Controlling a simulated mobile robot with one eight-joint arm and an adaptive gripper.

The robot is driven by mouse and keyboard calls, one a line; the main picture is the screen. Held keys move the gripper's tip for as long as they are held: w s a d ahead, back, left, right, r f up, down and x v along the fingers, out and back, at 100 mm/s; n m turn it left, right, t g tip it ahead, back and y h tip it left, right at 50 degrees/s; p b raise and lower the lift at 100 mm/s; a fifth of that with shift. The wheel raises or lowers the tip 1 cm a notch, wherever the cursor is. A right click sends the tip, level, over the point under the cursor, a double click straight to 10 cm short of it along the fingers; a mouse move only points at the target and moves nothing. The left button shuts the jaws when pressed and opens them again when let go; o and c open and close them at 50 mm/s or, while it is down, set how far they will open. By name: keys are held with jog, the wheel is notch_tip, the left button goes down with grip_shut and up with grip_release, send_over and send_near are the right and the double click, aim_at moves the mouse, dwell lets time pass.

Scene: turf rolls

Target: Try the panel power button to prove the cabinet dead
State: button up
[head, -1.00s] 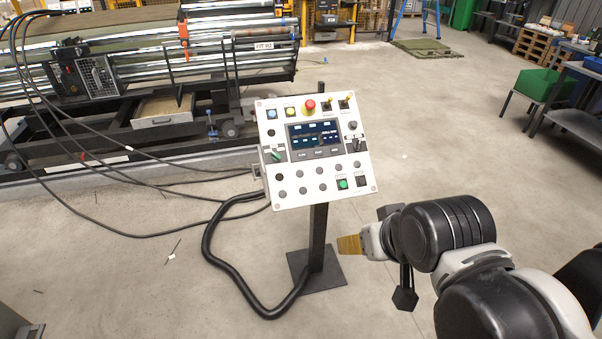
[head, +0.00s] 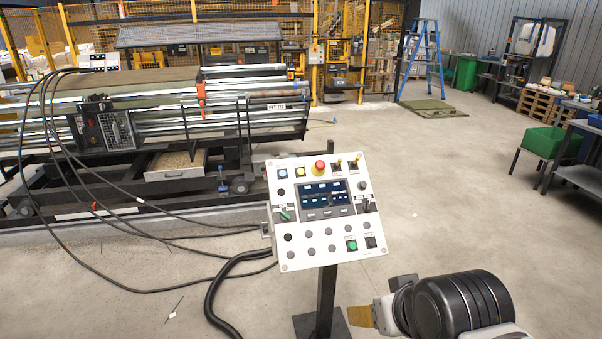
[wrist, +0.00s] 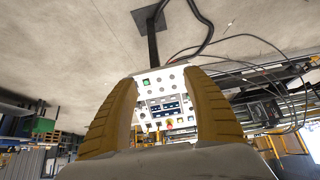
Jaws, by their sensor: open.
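The white control panel (head: 322,212) stands on a dark post in the middle of the head view. It carries a lit screen (head: 327,198), a red mushroom button (head: 319,167), several grey buttons, and a green button (head: 351,245) at its lower right. Which one is the power button I cannot read. My gripper (head: 360,316) is low and right of the post, apart from the panel. In the wrist view the image is upside down; my gripper (wrist: 163,110) is open and empty, with the panel (wrist: 165,103) beyond and between its yellow-brown fingers and the green button (wrist: 146,82) visible.
A large roller machine (head: 110,120) stands behind at left, with black cables (head: 60,215) running down to the floor. A blue ladder (head: 425,60) and a green bin (head: 556,141) are farther off. The floor right of the panel is clear.

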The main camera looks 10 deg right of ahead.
grip_shut()
dwell(1.3)
